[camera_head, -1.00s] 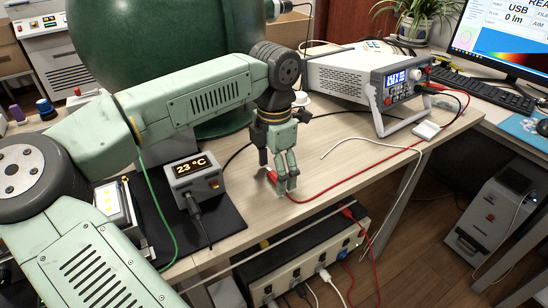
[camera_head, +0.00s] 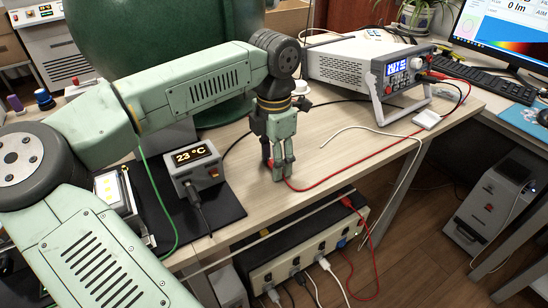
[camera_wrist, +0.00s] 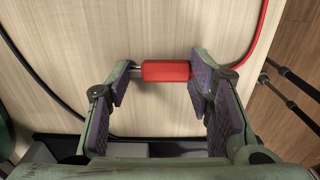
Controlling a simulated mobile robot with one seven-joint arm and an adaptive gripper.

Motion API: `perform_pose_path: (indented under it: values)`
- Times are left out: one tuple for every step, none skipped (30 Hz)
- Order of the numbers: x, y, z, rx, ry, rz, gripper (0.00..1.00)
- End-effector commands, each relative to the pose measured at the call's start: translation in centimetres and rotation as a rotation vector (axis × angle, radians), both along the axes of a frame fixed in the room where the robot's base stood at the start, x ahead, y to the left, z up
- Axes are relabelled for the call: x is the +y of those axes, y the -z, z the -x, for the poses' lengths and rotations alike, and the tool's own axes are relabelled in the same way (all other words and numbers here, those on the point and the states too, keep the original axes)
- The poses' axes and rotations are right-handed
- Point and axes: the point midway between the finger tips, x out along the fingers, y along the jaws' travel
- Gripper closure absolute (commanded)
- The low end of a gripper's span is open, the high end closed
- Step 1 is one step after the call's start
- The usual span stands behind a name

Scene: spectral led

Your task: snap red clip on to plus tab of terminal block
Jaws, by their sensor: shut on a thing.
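The red clip (camera_wrist: 166,71) lies crosswise between the two purple-padded fingers of my gripper (camera_wrist: 160,80) in the wrist view, with a metal end toward the left finger. My gripper (camera_head: 277,174) is shut on it, low over the table's front part in the head view. A red cable (camera_head: 350,178) runs from the clip across the table to the power supply (camera_head: 375,72). The LED board (camera_head: 112,196) with yellow squares is at the left, partly hidden by my arm. I cannot make out the terminal block or its plus tab.
A temperature box (camera_head: 198,170) reading 23 °C stands on a black mat (camera_head: 226,205) left of my gripper. A white cable (camera_head: 395,135) lies to the right. A socket box (camera_head: 300,250) with plugs is below the table edge. A green sphere (camera_head: 160,50) stands behind.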

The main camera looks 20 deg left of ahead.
Motion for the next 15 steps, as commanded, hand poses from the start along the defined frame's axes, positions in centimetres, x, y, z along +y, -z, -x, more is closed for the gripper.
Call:
perform_pose_path:
  values:
    - [0.01,-0.01,-0.01,0.0,0.0,0.0,0.79]
    - [0.01,-0.01,-0.01,0.0,0.0,0.0,0.55]
    - [0.01,-0.01,-0.01,0.0,0.0,0.0,0.57]
    - [0.0,0.0,0.0,0.0,0.0,0.0,0.59]
    - [0.0,0.0,0.0,0.0,0.0,0.0,0.61]
    - [0.0,0.0,0.0,0.0,0.0,0.0,0.64]
    - [0.0,0.0,0.0,0.0,0.0,0.0,0.66]
    - [0.0,0.0,0.0,0.0,0.0,0.0,0.68]
    - [0.0,0.0,0.0,0.0,0.0,0.0,0.71]
    - [0.0,0.0,0.0,0.0,0.0,0.0,0.73]
    - [0.0,0.0,0.0,0.0,0.0,0.0,0.75]
    - [0.0,0.0,0.0,0.0,0.0,0.0,0.78]
    - [0.0,0.0,0.0,0.0,0.0,0.0,0.8]
    - [0.0,-0.01,0.0,0.0,0.0,0.0,0.52]
    - [0.0,-0.01,0.0,0.0,0.0,0.0,0.49]
